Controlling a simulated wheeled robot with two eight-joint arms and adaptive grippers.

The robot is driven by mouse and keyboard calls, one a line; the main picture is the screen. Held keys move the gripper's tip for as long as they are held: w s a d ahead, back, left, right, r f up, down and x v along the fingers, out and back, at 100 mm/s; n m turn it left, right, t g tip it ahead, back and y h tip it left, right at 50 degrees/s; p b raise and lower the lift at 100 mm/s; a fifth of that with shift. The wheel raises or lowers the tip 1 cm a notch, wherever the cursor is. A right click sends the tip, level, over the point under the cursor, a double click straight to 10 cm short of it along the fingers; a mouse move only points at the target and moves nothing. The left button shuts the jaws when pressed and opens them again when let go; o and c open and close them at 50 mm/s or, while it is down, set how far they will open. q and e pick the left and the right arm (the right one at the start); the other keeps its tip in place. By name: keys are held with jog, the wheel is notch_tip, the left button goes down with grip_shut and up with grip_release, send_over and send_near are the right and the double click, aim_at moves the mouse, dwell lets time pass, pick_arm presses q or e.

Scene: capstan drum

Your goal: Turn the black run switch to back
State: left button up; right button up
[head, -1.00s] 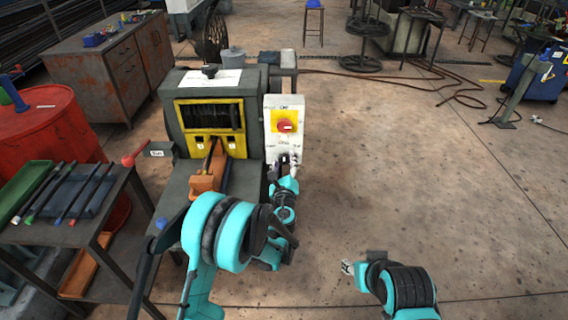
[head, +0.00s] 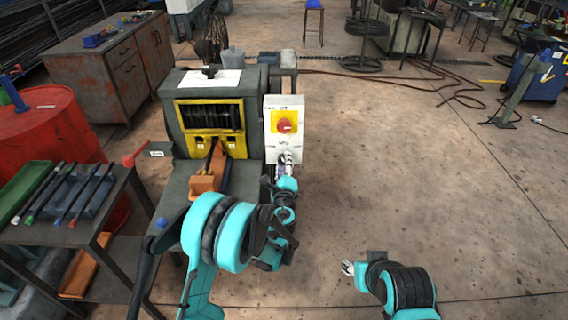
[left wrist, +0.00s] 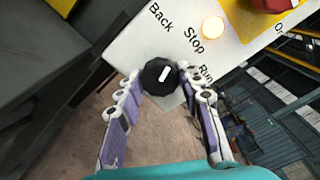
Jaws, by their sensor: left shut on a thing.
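The black run switch (left wrist: 158,78) is a dark faceted knob with a white mark, on a white panel (left wrist: 130,47) lettered Back, Stop and Run. In the left wrist view its mark points up and slightly right, roughly towards the Stop lettering; the exact setting is hard to tell. My left gripper (left wrist: 160,76) has one fingertip on each side of the knob and is shut on it. In the head view my left gripper (head: 284,163) reaches the lower part of the panel and mostly hides the switch. My right gripper (head: 348,268) hangs over bare floor, too small to read.
A red knob on a yellow plate (head: 285,121) sits above the switch, with a lit lamp (left wrist: 213,28) between. The capstan machine (head: 212,120) stands left of the panel. A side table (head: 75,225) with bars and a red drum (head: 55,130) are further left.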

pick_arm(q)
jog(key=n, duration=0.5)
jog(key=shift+n, duration=0.4)
dwell(0.3)
jog(key=o, duration=1.2)
jog(key=shift+c, duration=0.2)
jog(key=s, duration=0.7)
jog(key=shift+s, duration=0.25)
